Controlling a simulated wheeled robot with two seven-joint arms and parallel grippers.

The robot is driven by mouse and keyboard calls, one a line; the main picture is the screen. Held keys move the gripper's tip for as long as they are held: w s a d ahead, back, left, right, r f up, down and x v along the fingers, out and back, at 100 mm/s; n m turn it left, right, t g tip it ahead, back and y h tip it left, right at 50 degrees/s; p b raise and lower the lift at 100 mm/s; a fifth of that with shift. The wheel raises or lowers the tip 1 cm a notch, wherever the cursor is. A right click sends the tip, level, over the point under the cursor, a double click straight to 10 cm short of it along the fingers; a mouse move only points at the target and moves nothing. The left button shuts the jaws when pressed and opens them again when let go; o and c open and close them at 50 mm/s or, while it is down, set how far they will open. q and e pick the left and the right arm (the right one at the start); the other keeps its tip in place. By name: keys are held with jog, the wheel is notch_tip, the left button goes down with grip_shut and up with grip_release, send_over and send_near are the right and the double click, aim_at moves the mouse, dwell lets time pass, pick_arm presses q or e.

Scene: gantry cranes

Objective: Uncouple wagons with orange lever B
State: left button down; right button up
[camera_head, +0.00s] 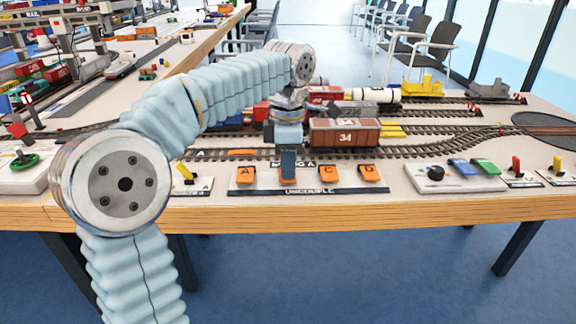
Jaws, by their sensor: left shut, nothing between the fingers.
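A row of orange levers stands on the panel marked UNCOUPLE (309,190) at the table's front edge. Lever A (245,175) is at the left, lever C (328,174) and lever D (370,173) at the right. My left gripper (288,178) points straight down, shut, over lever B's place between A and C. It hides most of lever B; a bit of orange (288,182) shows at its fingertips. Whether they touch it I cannot tell. A brown wagon numbered 34 (345,138) stands on the track just behind and right of the gripper. My right gripper is out of view.
A yellow lever (184,172) stands left of the panel. A box with a black knob and blue and green switches (455,175) is at the right, beside red (516,165) and yellow levers. More wagons and a yellow locomotive (422,88) stand on the rear tracks.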

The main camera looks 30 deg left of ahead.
pick_arm(q)
jog(key=shift+f, duration=0.1)
jog(key=shift+f+t+b, duration=0.3)
jog(key=shift+f+b, duration=0.25)
jog(key=shift+b, duration=0.55)
jog(key=shift+s+r+y, duration=0.1)
jog(key=shift+y, duration=0.2)
jog(key=shift+r, duration=0.25)
jog(key=shift+r+p, duration=0.7)
jog(key=shift+p, duration=0.25)
